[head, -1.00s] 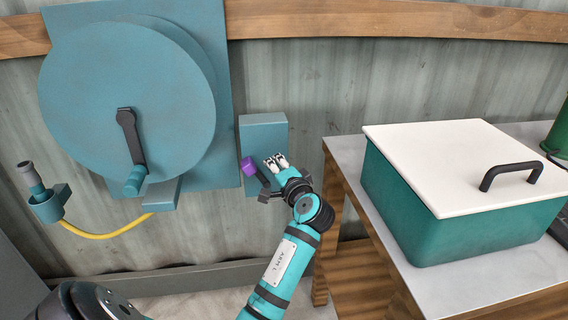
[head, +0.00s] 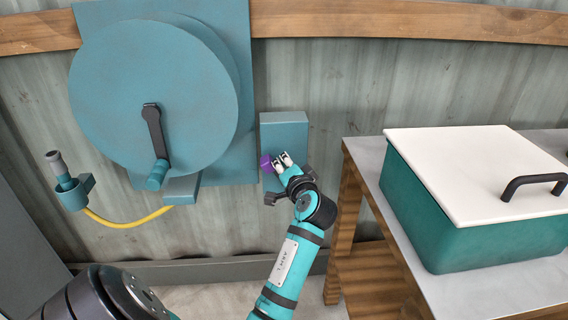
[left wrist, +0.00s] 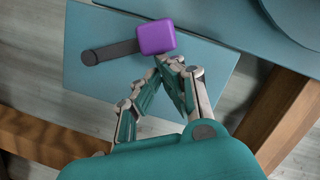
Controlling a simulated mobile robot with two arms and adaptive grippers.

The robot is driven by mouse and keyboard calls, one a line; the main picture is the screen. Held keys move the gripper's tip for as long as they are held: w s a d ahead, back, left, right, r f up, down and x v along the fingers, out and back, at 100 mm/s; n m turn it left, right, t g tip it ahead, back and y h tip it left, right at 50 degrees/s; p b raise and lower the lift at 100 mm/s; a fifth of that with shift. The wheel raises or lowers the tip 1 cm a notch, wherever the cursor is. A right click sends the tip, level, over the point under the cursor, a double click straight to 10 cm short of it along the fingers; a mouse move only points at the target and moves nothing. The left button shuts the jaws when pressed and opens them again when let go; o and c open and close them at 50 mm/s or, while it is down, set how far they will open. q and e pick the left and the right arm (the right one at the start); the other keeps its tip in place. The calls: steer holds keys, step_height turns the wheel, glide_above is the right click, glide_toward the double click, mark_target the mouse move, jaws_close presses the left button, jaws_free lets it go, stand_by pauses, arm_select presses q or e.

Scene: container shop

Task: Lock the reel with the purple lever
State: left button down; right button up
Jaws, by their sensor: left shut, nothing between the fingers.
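The large teal reel (head: 150,95) with a dark crank handle is mounted on the wall at the left of the head view. The purple lever (head: 266,162) sits on a teal box (head: 284,128) to the right of the reel. In the left wrist view the lever's purple knob (left wrist: 157,37) ends a dark arm lying across the box face. My left gripper (head: 283,159) is shut and empty, with its fingertips right beside the knob; in the left wrist view the fingertips (left wrist: 163,62) are just below it. Whether they touch cannot be told. My right gripper is not in view.
A table (head: 370,158) with a teal container under a white lid (head: 475,170) stands to the right. A yellow hose (head: 125,222) runs from under the reel to a nozzle holder (head: 74,194) at the left. Floor is clear below the box.

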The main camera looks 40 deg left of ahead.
arm_select(q)
steer(key=f+v, duration=0.1)
steer(key=v, duration=0.6)
steer(key=shift+d+r, duration=0.25)
steer(key=shift+r, duration=0.25)
steer(key=shift+f, duration=0.1)
